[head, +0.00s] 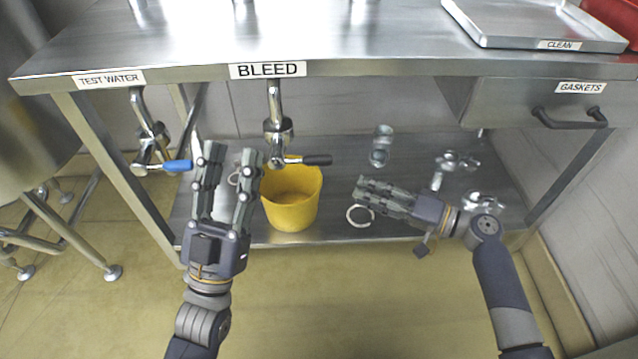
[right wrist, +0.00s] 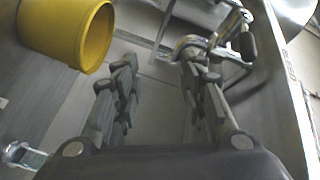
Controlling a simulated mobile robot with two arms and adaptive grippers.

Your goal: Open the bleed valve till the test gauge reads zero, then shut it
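The bleed valve (head: 279,130) hangs under the bench edge below the BLEED label (head: 268,70). Its black-tipped lever (head: 316,160) points right in the head view. The valve also shows in the right wrist view (right wrist: 190,44), beyond the finger on the right, with its black grip (right wrist: 247,46). My right gripper (head: 362,189) is open and empty, low and right of the lever, pointing left. My left gripper (head: 232,155) is open and empty, left of the valve, fingers pointing up. Neither visibly touches the valve. No test gauge is in view.
A yellow bucket (head: 292,205) stands on the lower shelf (head: 335,233) under the valve. A blue-handled test water valve (head: 150,145) hangs at left. Metal fittings (head: 381,147) and a ring (head: 360,215) lie on the shelf. A gaskets drawer (head: 560,101) is at right.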

